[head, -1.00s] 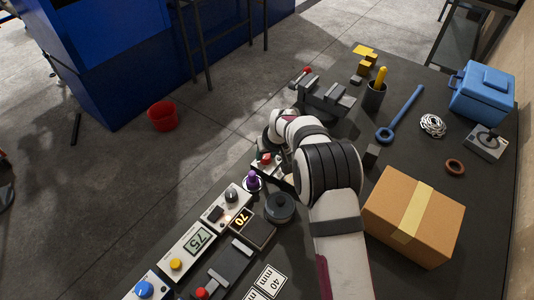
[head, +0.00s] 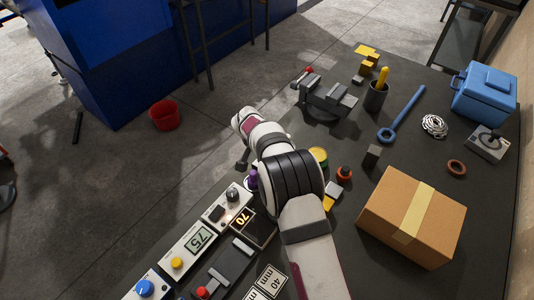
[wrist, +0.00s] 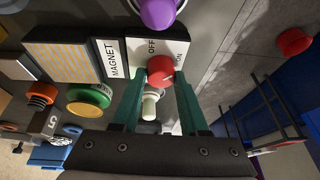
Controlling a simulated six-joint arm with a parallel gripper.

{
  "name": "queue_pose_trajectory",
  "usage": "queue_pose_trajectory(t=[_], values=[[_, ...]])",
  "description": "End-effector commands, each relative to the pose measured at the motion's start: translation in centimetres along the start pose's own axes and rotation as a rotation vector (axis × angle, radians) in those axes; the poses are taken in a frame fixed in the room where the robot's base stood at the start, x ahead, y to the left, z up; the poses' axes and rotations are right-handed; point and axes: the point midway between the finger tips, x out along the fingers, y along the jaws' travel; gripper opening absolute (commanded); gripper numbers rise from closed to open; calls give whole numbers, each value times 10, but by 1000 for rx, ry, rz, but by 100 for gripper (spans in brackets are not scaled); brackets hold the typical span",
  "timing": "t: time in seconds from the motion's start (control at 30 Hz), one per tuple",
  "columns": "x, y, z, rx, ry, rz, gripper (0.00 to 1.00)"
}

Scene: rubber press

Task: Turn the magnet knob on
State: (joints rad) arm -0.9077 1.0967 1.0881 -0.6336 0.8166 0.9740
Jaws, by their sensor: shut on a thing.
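The red magnet knob (wrist: 160,66) sits on a white panel (wrist: 140,47) marked MAGNET, OFF and ON in the wrist view. My gripper (wrist: 161,77) has its two green fingers on either side of the knob, shut on it. I cannot tell clearly which mark the knob points to. A pale rounded post (wrist: 150,104) stands between the fingers below the knob. In the head view my arm hides the knob, its panel and my fingers.
A purple knob (wrist: 160,12) is close beside the panel. A striped block (wrist: 72,52) and a green-yellow disc (wrist: 90,103) lie nearby. In the head view, a cardboard box (head: 390,232) stands right of my arm, and a grey vise (head: 325,100) is farther back.

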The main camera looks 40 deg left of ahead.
Motion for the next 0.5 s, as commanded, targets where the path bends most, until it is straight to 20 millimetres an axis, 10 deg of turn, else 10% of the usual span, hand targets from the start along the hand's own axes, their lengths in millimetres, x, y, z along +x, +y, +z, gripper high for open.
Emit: queue_pose_trajectory(t=[0.5], values=[[0,-1,1,179,9,74,0]])
